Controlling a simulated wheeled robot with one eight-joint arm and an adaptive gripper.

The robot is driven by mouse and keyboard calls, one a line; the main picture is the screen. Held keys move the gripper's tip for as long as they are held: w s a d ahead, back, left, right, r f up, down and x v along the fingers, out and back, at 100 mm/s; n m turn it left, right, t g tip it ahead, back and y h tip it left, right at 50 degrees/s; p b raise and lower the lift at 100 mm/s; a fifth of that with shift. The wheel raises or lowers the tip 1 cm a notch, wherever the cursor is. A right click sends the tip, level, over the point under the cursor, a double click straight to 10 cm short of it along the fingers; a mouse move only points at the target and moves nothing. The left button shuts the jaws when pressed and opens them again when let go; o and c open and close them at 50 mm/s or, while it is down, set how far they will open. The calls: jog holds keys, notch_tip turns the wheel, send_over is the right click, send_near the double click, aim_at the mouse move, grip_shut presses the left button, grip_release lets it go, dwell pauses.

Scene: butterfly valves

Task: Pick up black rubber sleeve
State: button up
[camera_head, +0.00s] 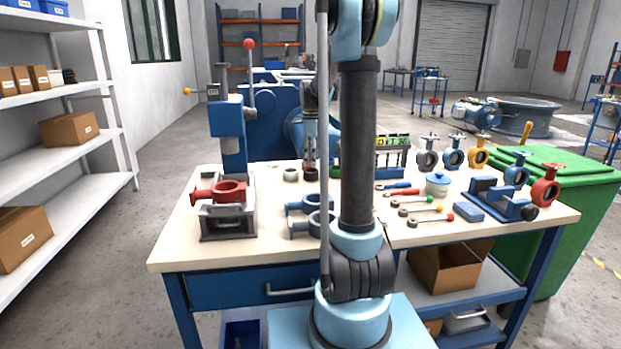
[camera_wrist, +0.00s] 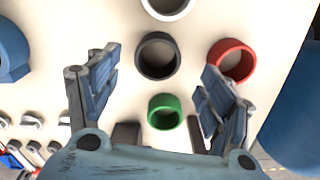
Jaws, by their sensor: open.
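The black rubber sleeve (camera_wrist: 145,67) is a short open ring on the pale bench top. In the wrist view it lies between and slightly beyond my gripper's two fingertips (camera_wrist: 160,72), touching neither. My gripper is open and empty above the bench. In the head view the black sleeve (camera_head: 311,177) stands under my gripper (camera_head: 309,162), near the bench's back edge. A red ring (camera_wrist: 247,68) lies close to the right fingertip, and a green ring (camera_wrist: 164,122) lies between the fingers, nearer the palm.
A pale ring (camera_wrist: 168,14) lies beyond the black one. On the bench (camera_head: 270,253) stand a press with a red valve body (camera_head: 229,190) at left, and tools, a pot (camera_head: 438,186) and several valves at right. My arm hides the bench's middle.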

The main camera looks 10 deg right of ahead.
aim_at(311, 171)
jog(key=shift+s+f, duration=0.1)
jog(key=shift+f, duration=2.9)
jog(key=shift+c, duration=0.3)
jog(key=c, duration=1.1)
